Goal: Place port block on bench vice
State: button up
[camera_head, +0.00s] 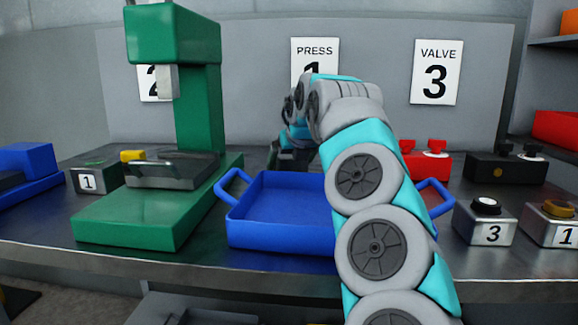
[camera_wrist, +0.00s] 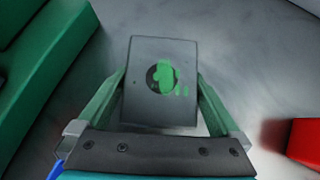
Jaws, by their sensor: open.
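The port block appears to be the grey block (camera_wrist: 140,102) with a dark round port and a green mark on its face, in the middle of the wrist view. My gripper (camera_wrist: 161,78) is open, with one finger along each side of this block; I cannot tell if they touch it. In the head view my gripper (camera_head: 291,155) is at the back of the bench, behind the blue tray, partly hidden by my arm; the block is not clear there. A blue body (camera_head: 30,168) at the far left, cut by the frame edge, may be the bench vice.
A green press (camera_head: 200,110) stands left of the blue tray (camera_head: 280,236), which looks empty. A red valve block (camera_head: 428,164) and a black one (camera_head: 508,169) sit at the back right. Button boxes (camera_head: 484,226) line the front right. Bare bench surrounds the grey block.

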grip_shut()
dwell(0.8)
